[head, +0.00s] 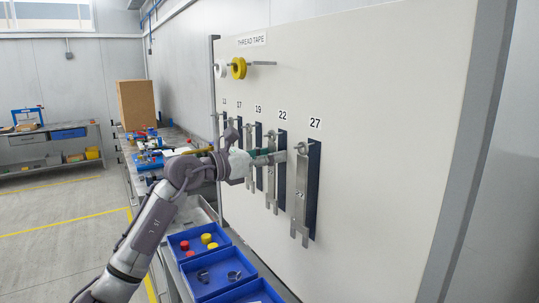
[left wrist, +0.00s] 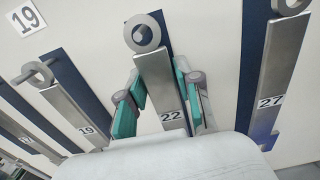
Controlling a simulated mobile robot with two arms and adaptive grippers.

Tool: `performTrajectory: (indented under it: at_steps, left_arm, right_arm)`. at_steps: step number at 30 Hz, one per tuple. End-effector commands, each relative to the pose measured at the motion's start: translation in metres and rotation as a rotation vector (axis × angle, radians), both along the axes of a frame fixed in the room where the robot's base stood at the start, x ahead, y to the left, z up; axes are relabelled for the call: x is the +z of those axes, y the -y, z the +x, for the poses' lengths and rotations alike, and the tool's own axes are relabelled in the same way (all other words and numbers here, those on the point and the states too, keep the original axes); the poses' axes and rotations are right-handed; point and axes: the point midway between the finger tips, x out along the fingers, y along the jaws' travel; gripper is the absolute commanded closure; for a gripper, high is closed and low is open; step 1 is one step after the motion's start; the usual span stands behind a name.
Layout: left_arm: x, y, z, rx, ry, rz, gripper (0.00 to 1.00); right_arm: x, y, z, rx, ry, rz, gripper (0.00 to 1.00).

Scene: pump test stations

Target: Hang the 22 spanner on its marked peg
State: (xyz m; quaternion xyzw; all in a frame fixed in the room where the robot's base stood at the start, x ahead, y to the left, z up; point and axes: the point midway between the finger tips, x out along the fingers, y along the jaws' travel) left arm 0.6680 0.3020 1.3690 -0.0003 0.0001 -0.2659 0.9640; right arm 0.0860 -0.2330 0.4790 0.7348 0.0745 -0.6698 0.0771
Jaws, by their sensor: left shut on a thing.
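The 22 spanner (head: 270,184) is a flat grey steel bar with a ring at its top and a "22" tag. It is upright in front of its dark blue marking on the board, under the 22 label (head: 282,114). In the left wrist view the 22 spanner (left wrist: 160,80) has its ring at the peg; a round grey end shows inside the ring, but I cannot tell how far it is on. My left gripper (head: 268,158) is shut on its shank, with green-padded fingers (left wrist: 162,92) on both sides. My right gripper is not in view.
The 27 spanner (head: 299,196) hangs close on the right, the 19 spanner (left wrist: 72,108) close on the left. The white board (head: 390,150) stands behind them. Blue bins (head: 204,272) with small parts lie below. Tape rolls (head: 238,68) hang above.

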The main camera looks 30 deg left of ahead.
Motion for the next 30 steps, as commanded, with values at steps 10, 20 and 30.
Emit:
performTrajectory:
  at_steps: [10,20,30]
  left_arm:
    - [0.0008,-0.0003,-0.0002,0.0,0.001,-0.001,1.0]
    - [0.0007,-0.0004,-0.0002,0.0,0.001,-0.001,0.37]
    - [-0.0003,-0.0017,-0.0019,0.001,-0.001,0.001,0.37]
  right_arm:
    - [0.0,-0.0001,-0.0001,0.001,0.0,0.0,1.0]
    - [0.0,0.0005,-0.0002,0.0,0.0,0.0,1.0]
    - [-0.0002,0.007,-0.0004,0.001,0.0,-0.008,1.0]
